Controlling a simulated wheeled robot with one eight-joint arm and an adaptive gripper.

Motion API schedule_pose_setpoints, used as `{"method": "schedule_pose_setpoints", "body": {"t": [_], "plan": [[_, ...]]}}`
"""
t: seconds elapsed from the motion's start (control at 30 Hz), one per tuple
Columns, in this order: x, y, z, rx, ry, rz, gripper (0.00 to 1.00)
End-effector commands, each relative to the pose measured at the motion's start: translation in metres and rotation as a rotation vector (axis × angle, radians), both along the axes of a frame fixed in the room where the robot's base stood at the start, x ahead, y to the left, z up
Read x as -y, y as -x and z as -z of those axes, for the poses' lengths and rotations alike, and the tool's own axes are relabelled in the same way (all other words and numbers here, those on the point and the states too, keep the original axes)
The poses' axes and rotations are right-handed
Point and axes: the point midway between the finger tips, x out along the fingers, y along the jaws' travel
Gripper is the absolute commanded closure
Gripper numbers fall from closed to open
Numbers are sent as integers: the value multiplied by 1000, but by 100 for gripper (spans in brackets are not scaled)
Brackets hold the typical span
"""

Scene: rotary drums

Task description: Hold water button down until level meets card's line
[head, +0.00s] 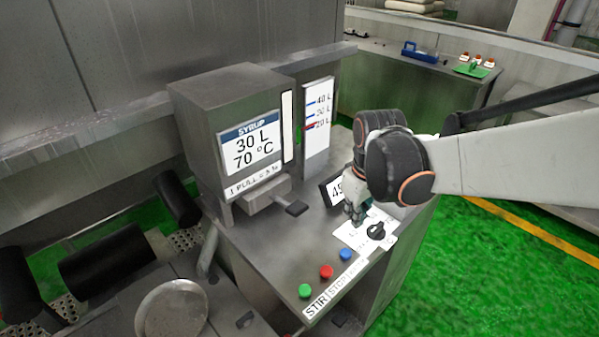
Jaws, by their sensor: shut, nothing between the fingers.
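The blue button (345,255) is the rightmost of three on the grey console's front edge; its label is too small to read surely. The card (250,145) on the metal box reads SYRUP, 30 L, 70 °C. A white level scale (317,125) right of the box is marked 40 L, 30 L and 20 L, with blue marks and a red mark near 20 L. A narrow pale strip (287,127) is on the box's right edge; no level can be made out. My gripper (354,217) is shut and empty, above the console behind the blue button, apart from it.
A green button (305,290) and a red button (326,271) sit left of the blue one. A black knob (376,231) stands near my gripper. A tilted display (337,190) is partly hidden by my arm. A dark lever (291,207) juts out below the box.

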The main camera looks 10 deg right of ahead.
Motion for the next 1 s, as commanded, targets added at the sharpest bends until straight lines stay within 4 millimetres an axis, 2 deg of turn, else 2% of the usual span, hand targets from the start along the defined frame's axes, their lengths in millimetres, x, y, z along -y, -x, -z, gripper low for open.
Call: {"method": "schedule_pose_setpoints", "body": {"t": [0.03,0.3,0.87,1.0], "plan": [[-1,-10,-7,-27,4,-26,100],[-3,-34,7,-139,15,-141,100],[-3,-38,16,-165,16,-168,100],[-3,-38,28,-165,16,-168,100]]}}
